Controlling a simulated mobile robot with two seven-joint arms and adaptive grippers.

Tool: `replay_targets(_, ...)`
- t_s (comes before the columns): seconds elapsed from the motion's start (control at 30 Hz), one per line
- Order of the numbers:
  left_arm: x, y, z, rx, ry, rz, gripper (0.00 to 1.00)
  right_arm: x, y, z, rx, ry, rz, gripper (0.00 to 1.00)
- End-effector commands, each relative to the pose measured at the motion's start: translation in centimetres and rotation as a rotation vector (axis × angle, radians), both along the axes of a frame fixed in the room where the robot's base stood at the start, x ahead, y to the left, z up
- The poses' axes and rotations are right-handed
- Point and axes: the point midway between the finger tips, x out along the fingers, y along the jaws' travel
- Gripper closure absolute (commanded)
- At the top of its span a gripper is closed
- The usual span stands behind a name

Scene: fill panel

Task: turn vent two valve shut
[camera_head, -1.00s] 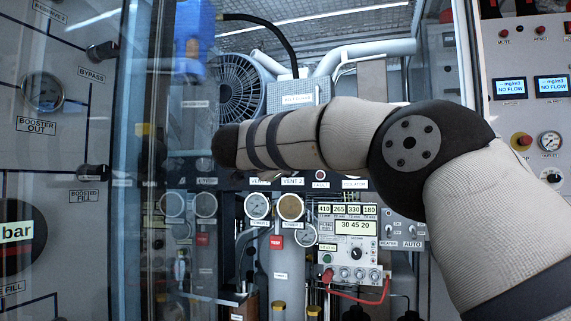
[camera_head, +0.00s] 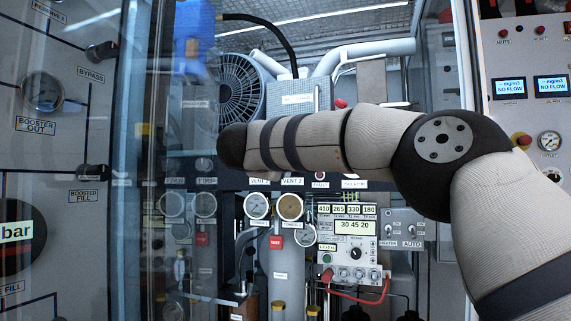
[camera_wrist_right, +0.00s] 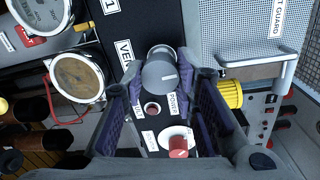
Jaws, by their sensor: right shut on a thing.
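The vent two valve is a grey round knob (camera_wrist_right: 160,72) with a pale index line on its face, in the right wrist view. A partly covered label starting "VEN" (camera_wrist_right: 124,54) is beside it. My right gripper (camera_wrist_right: 161,68) has its purple-padded fingers on either side of the knob, shut on it. In the head view the VENT 2 label (camera_head: 292,181) shows below my right forearm, which hides the knob and the gripper. My left gripper is in neither view.
Below the label are round gauges (camera_head: 290,207) and a red TEST tag (camera_head: 276,242). A red knob (camera_wrist_right: 179,148) and a small red button (camera_wrist_right: 152,108) are close to my fingers. A yellow ribbed knob (camera_wrist_right: 229,94) and a fan (camera_head: 240,92) are nearby.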

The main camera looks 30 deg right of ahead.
Motion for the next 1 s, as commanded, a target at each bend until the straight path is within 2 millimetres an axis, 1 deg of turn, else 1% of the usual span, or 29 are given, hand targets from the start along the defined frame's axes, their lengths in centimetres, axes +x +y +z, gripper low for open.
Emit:
replay_targets(0.3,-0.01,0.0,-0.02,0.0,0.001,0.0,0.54,0.07,0.04,-0.18,0.049,-0.053,0.001,1.0)
replay_targets(0.73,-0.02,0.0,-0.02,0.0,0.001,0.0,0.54,0.08,0.05,-0.17,0.054,-0.058,0.002,1.0)
replay_targets(0.77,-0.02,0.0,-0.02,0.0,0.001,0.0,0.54,0.08,0.05,-0.17,0.054,-0.058,0.002,0.69)
replay_targets(0.8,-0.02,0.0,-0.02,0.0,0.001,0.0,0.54,0.08,0.05,-0.17,0.053,-0.059,0.002,0.6)
replay_targets(0.83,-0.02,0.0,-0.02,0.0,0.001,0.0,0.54,0.08,0.05,-0.17,0.053,-0.059,0.002,0.53)
replay_targets(1.0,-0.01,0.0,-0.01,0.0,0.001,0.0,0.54,0.05,0.03,-0.09,0.053,-0.059,0.001,0.53)
